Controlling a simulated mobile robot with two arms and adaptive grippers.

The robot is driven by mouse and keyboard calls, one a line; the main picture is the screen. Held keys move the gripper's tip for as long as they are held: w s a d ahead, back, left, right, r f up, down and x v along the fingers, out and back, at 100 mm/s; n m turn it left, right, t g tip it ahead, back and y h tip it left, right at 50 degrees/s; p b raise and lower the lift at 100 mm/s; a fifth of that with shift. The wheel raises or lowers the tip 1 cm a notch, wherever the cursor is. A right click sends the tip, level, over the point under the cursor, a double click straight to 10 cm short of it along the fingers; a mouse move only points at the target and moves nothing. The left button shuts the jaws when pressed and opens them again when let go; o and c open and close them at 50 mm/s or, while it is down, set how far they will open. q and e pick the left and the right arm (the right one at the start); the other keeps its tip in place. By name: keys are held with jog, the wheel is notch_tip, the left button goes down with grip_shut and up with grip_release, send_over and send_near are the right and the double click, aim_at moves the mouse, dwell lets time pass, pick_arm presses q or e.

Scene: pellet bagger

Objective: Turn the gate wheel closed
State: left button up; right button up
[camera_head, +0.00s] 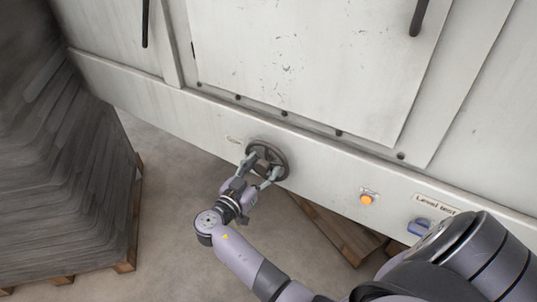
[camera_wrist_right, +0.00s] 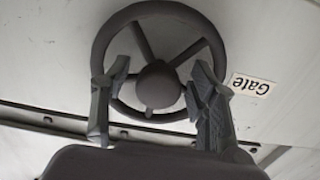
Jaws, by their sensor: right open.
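The gate wheel (camera_head: 281,157) is a dark round handwheel with spokes and a hub, mounted on the lower band of the pale machine. My right gripper (camera_head: 262,170) is at the wheel, its fingers spread apart over the near side. In the right wrist view the wheel (camera_wrist_right: 157,84) fills the upper middle. The two fingers of the right gripper (camera_wrist_right: 157,100) stand open on either side of the hub, overlapping the rim. I cannot tell whether they touch it. A "Gate" label (camera_wrist_right: 252,86) is beside the wheel. My left gripper is not in view.
An orange button (camera_head: 366,200) and a blue switch (camera_head: 420,227) by a "Level test" label (camera_head: 437,204) are right of the wheel. A tall grey stack (camera_head: 60,190) on a pallet stands at left. A wooden pallet (camera_head: 335,232) lies below the machine. Floor between is clear.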

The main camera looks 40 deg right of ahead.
jog(key=shift+s+r, duration=0.1)
jog(key=shift+c, duration=0.4)
grip_shut()
dwell(0.4)
